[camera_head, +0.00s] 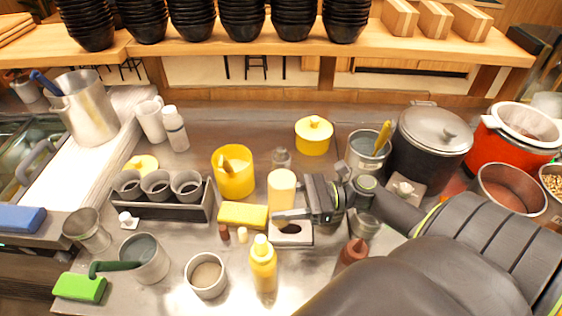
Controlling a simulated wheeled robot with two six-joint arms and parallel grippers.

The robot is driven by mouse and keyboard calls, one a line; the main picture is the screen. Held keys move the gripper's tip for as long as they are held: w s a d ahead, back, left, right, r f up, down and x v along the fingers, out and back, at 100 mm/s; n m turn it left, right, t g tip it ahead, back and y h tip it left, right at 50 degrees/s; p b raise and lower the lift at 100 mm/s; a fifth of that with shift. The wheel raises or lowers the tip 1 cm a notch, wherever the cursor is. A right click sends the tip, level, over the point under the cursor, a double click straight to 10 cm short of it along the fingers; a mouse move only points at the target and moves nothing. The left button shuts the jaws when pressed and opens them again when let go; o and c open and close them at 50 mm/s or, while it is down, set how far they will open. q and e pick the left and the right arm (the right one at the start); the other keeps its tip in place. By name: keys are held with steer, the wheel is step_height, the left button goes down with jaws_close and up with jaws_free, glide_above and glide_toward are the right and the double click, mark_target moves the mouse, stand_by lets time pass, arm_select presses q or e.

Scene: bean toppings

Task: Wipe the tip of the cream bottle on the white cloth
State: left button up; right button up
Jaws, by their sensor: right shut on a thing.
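The cream bottle (282,188) is a pale cream cylinder in the middle of the counter. My right gripper (287,214) comes in from the right and is shut on the cream bottle, with a dark finger across its lower part. A flat end of the bottle faces up; its tip is not visible. The white cloth (303,240) looks like a small pale square just below the gripper, with a dark patch on it. I cannot tell whether the bottle touches the cloth. My left gripper is not in view.
A yellow block (243,215) lies left of the bottle, and a yellow squeeze bottle (263,268) stands in front. A brown-red bottle (352,255) is partly behind my right arm. A yellow pot (234,175) and a rack of cups (160,207) stand left.

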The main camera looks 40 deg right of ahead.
steer(key=shift+s+a+p+v, duration=0.15)
steer(key=shift+p+v, duration=0.25)
steer(key=shift+v, duration=0.85)
steer(key=shift+s+a+p+v, duration=0.1)
steer(key=shift+s+p+v, duration=0.2)
steer(key=shift+v, duration=0.9)
steer(key=shift+c, duration=0.2)
steer(key=shift+w, duration=0.1)
step_height(320, 180, up, 6)
steer(key=p, duration=0.7)
